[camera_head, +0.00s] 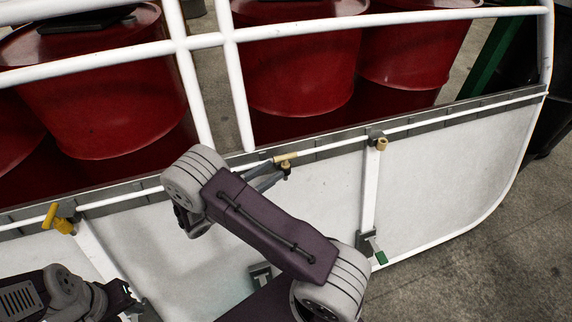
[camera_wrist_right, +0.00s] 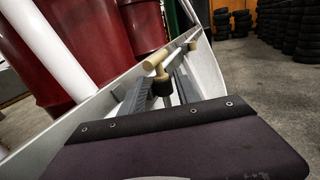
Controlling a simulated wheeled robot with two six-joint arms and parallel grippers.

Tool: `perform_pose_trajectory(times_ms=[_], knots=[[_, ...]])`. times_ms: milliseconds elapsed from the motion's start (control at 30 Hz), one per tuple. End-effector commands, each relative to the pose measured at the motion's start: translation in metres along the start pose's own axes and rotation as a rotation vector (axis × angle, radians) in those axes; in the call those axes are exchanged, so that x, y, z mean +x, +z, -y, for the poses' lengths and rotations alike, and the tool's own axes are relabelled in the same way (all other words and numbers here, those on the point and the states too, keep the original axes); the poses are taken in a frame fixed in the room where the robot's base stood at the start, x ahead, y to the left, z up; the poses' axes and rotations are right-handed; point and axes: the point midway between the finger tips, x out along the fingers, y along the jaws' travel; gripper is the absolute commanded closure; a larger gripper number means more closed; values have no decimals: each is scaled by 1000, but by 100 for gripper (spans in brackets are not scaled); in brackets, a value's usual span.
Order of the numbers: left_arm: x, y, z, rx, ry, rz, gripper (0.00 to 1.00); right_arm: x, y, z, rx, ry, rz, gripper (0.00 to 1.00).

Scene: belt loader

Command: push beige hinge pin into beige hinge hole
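The beige hinge pin (camera_head: 285,158) is between the finger ends of my right gripper (camera_head: 268,176), in front of the panel's top rail. Its beige crossbar and dark lower part also show in the right wrist view (camera_wrist_right: 155,63), where my right gripper (camera_wrist_right: 164,98) appears shut on it. The beige hinge hole (camera_head: 381,144) is on a grey hinge block to the right, apart from the pin; in the wrist view its beige part (camera_wrist_right: 193,45) shows farther off. My left gripper (camera_head: 130,304) is partly in view low at left; its fingers are unclear.
A yellow pin (camera_head: 55,218) is at a hinge at left, and a green-ended part (camera_head: 380,257) sits low right. White rails (camera_head: 240,95) stand before red drums (camera_head: 300,65). The white panel (camera_head: 450,170) spans the front; open floor (camera_head: 490,275) lies lower right.

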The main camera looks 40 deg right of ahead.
Motion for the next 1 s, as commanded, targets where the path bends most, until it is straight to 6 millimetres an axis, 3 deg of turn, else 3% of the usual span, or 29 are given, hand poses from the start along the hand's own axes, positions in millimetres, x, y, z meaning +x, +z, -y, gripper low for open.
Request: perform_pose_trajectory(times_ms=[133, 400, 633, 900, 933, 1000], knots=[[2, 0, 0, 0, 0, 0, 64, 30, 0, 0, 0, -3, 0, 62], [2, 0, 0, 0, 0, 0, 64, 46, 0, 0, 0, -2, 0, 62], [5, 0, 0, 0, 0, 0, 64, 86, 2, 1, 0, -4, 0, 62], [4, 0, 0, 0, 0, 0, 64, 93, 2, 0, 1, 0, 0, 62], [4, 0, 0, 0, 0, 0, 64, 92, 2, 0, 1, 0, 0, 65], [4, 0, 0, 0, 0, 0, 64, 92, 2, 0, 1, 0, 0, 84]])
